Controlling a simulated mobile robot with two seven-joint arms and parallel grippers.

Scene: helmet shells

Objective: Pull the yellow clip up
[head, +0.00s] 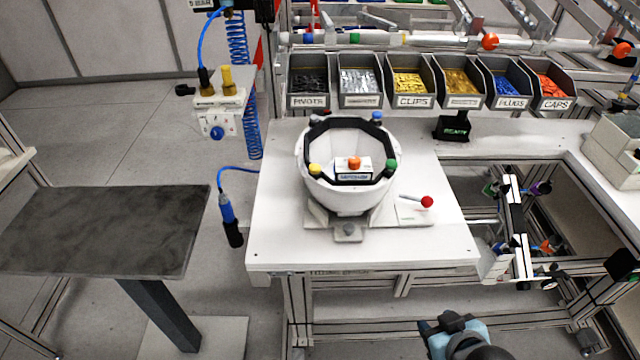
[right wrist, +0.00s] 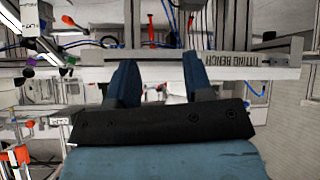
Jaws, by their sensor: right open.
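A white helmet shell (head: 345,196) sits in a holder on the white bench (head: 282,240), with a black octagonal frame (head: 330,122) around its opening. A yellow clip (head: 315,169) is at the front left of the frame. A green clip (head: 391,164) is at the front right, and a blue one (head: 376,117) is at the back right. My right gripper (head: 438,325) is low, in front of the bench's front edge and well apart from the shell. In the right wrist view its two blue fingers (right wrist: 160,85) stand apart with nothing between them. My left gripper is out of view.
A lever with a red knob (head: 427,202) stands right of the shell. Labelled part bins (head: 411,82) line the back. A blue cabled tool (head: 229,212) hangs at the bench's left side. A dark table (head: 100,230) stands at left.

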